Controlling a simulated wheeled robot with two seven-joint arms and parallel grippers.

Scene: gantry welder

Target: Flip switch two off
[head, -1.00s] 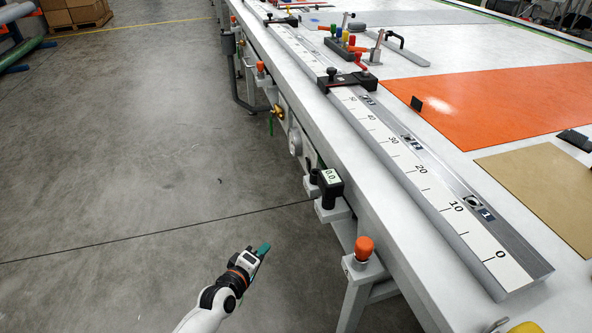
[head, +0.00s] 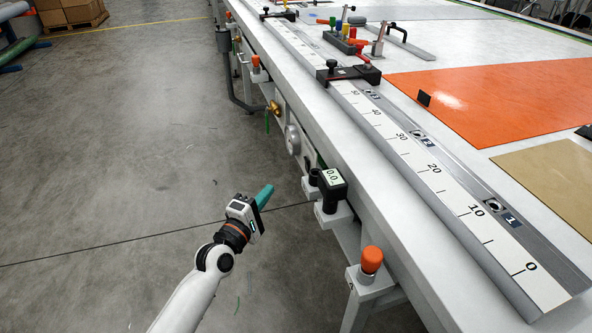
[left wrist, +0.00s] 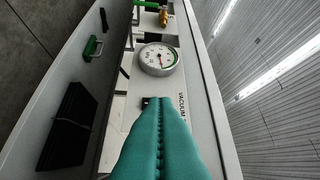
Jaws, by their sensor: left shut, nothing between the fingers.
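Along the bench's rail (head: 462,196) sit small dark-and-silver fittings beside labels. The fitting by the label that reads like 2 (head: 417,134) looks like a small switch, too small to tell its position. Another, by label 1 (head: 493,205), is nearer. My left gripper (head: 265,193), with teal fingers, is shut and empty, over the floor left of the bench and apart from it. In the left wrist view its fingers (left wrist: 160,104) point at a side panel lettered VACUUM, with a small black part (left wrist: 148,101) at their tips, partly hidden. My right gripper is out of view.
A round gauge (left wrist: 158,59) sits on the panel. A black clamp (head: 348,74) straddles the rail. The floor (head: 110,165) left of the bench is clear.

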